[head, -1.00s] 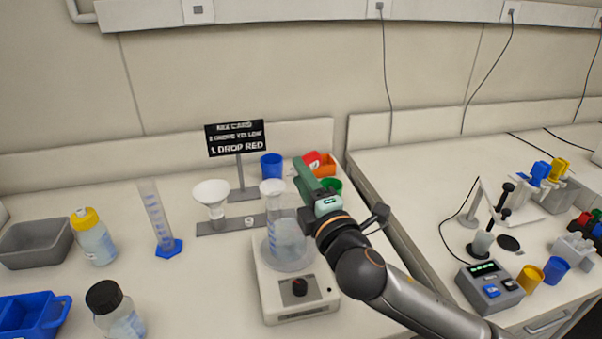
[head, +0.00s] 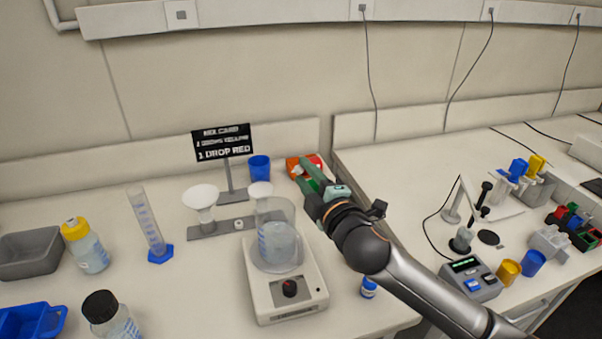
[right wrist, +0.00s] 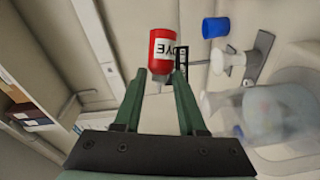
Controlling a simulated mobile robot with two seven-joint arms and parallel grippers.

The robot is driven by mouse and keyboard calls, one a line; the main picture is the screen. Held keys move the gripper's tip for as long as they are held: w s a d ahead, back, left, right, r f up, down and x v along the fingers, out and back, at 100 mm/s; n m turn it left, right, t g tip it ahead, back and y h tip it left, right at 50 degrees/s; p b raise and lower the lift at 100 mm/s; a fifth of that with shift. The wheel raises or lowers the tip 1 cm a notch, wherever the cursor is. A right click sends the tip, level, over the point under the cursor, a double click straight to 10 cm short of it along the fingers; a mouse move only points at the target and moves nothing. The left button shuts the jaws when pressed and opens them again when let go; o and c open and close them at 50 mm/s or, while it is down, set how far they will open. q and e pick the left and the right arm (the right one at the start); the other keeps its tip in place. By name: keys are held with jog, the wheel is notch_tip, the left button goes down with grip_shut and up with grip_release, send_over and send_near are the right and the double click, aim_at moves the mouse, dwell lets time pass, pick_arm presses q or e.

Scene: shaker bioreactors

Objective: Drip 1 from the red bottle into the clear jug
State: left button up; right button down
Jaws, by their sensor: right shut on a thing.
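The red bottle (right wrist: 162,50), with a white label reading DYE, is between the fingertips of my right gripper (right wrist: 160,76), which is shut on it. In the head view my right gripper (head: 307,172) is behind and right of the jug, above the bench; the bottle is hard to tell there from red and orange things around it. The clear jug (head: 277,240) stands upright on a white stirrer and holds pale liquid. It is a blurred clear shape in the right wrist view (right wrist: 270,110). My left gripper is in neither view.
The stirrer (head: 285,293) has a dark knob. A funnel stand (head: 205,229), measuring cylinder (head: 150,222), blue cup (head: 259,168) and a card reading 1 DROP RED (head: 223,142) stand left and behind. A small blue-capped bottle (head: 369,287) stands beside the stirrer, below my arm.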

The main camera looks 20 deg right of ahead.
jog(key=shift+w+d, duration=0.2)
jog(key=shift+d, duration=0.1)
